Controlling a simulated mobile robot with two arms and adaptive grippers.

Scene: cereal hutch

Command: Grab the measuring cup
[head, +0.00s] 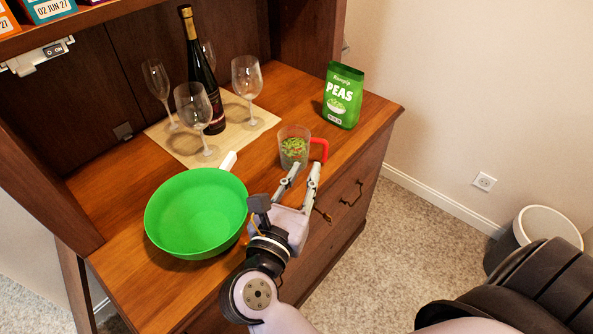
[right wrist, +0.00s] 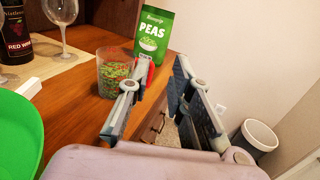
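The measuring cup (head: 293,146) is clear with a red handle (head: 320,149) and holds green peas. It stands upright on the wooden counter, and it also shows in the right wrist view (right wrist: 113,72). My right gripper (head: 302,171) is open just in front of the cup, its fingers pointing at the handle side. In the right wrist view, the red handle shows in the gap between the fingers, partly hidden by the left-hand finger. I cannot tell whether a finger touches it. My left gripper is not in view.
Several wine glasses and a dark bottle (head: 202,82) stand on a mat (head: 182,149) behind. A green peas bag (head: 343,96) stands behind right. The counter's front edge is close.

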